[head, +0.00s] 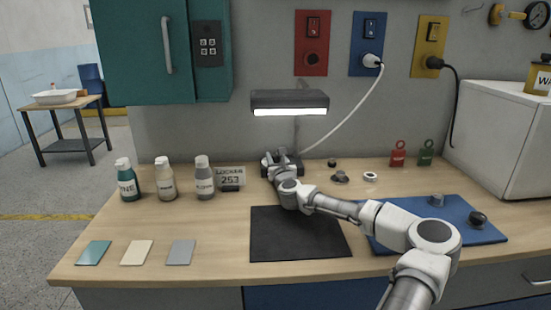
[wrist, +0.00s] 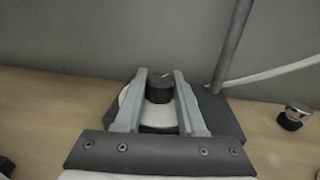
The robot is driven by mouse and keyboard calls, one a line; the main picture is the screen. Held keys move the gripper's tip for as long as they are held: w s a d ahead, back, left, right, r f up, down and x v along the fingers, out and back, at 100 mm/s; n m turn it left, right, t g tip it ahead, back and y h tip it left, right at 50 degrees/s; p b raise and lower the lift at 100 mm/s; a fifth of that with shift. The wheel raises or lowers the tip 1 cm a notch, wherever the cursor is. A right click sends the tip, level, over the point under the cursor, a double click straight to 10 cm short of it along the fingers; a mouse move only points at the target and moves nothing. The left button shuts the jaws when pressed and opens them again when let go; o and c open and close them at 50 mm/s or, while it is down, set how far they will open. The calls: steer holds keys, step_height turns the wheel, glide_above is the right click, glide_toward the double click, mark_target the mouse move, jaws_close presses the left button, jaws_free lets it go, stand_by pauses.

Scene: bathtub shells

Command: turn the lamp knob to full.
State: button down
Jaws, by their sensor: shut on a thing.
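The desk lamp (head: 290,99) stands at the back of the workbench, its light bar lit bright white. Its dark base also shows in the wrist view (wrist: 225,118), with a thin pole rising at the right. The dark round lamp knob (wrist: 159,88) sits on the base and has a small light mark on top. My gripper (wrist: 160,78) is shut on the knob, with one finger at its left side and one at its right. In the head view, my gripper (head: 274,158) reaches the lamp base and hides the knob.
A white cord (head: 352,100) runs from the lamp to the blue wall socket (head: 369,40). A black mat (head: 290,240) lies in front.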

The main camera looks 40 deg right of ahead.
steer(key=shift+a+m+h, duration=0.1)
steer(key=shift+m+h, duration=0.2)
steer(key=shift+h, duration=0.1)
steer(key=shift+w+m+g+h+b, duration=0.1)
steer(key=shift+m+g+h+b, duration=0.25)
steer(key=shift+m+g+h, duration=0.65)
steer(key=shift+m+g+h+b, duration=0.5)
steer(key=shift+m+g+h, duration=1.05)
steer(key=shift+g, duration=0.85)
steer(key=c, duration=0.5)
jaws_free()
steer(key=p+v, duration=0.1)
steer(key=v, duration=0.7)
steer(key=p+v, duration=0.1)
steer(key=v, duration=0.8)
steer(key=shift+s+a+f, duration=0.1)
steer(key=shift+s+f, duration=0.1)
